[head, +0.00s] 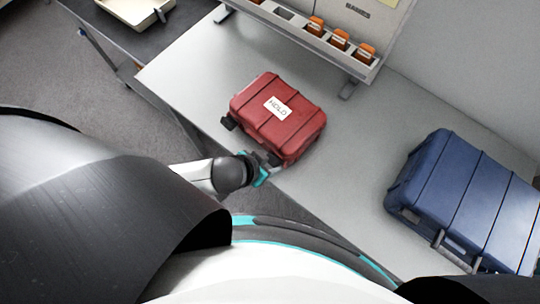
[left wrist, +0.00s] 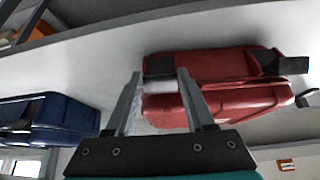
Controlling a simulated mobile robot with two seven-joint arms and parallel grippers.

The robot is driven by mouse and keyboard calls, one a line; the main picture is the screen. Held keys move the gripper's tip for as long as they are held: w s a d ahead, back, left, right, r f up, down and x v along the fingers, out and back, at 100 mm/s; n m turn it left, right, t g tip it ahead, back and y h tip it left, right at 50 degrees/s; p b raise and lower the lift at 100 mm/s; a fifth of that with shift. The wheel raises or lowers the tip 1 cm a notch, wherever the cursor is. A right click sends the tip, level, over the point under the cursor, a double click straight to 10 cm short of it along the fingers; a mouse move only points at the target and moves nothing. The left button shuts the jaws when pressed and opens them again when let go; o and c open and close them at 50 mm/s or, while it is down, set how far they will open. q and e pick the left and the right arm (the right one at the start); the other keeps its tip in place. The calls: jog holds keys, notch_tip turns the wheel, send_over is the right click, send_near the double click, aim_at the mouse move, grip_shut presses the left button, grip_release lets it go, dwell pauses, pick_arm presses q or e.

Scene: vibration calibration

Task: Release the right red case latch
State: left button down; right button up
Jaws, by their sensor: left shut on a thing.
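The red case (head: 268,118) with a white "HOLD" label (head: 278,107) lies closed on the grey table near its front edge. Its left latch (head: 228,123) is dark and sticks out from the front; it also shows at the right in the left wrist view (left wrist: 290,65). My left gripper (head: 270,162) is at the case's front right corner. In the left wrist view its fingers (left wrist: 160,78) are on either side of the dark right latch (left wrist: 158,65), shut on it. The head view mostly hides this latch behind the gripper. My right gripper is not in view.
A blue case (head: 465,195) stands on the table (head: 345,170) at right; it also shows in the left wrist view (left wrist: 45,115). A rack (head: 300,35) with orange items stands at the back. A tray (head: 135,10) lies on a dark table at upper left. Table between the cases is clear.

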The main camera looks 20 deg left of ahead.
pick_arm(q)
jog(key=t+b, duration=0.1)
jog(key=f+t+h+b, duration=0.1)
jog(key=b, duration=0.1)
jog(key=t+b, duration=0.1)
jog(key=b, duration=0.1)
jog(key=shift+s+a+f+h, duration=0.15)
jog(key=shift+s+f+h, duration=0.15)
jog(key=shift+s, duration=0.05)
jog(key=shift+t+h+b, duration=0.3)
jog(key=shift+t+b, duration=0.3)
jog(key=shift+b, duration=0.4)
jog(key=shift+r, duration=0.1)
jog(key=c, duration=0.7)
grip_release()
jog(key=o, duration=0.4)
jog(key=shift+o, duration=0.2)
jog(key=p+v, duration=0.1)
jog(key=v, duration=1.4)
jog(key=shift+p, duration=0.3)
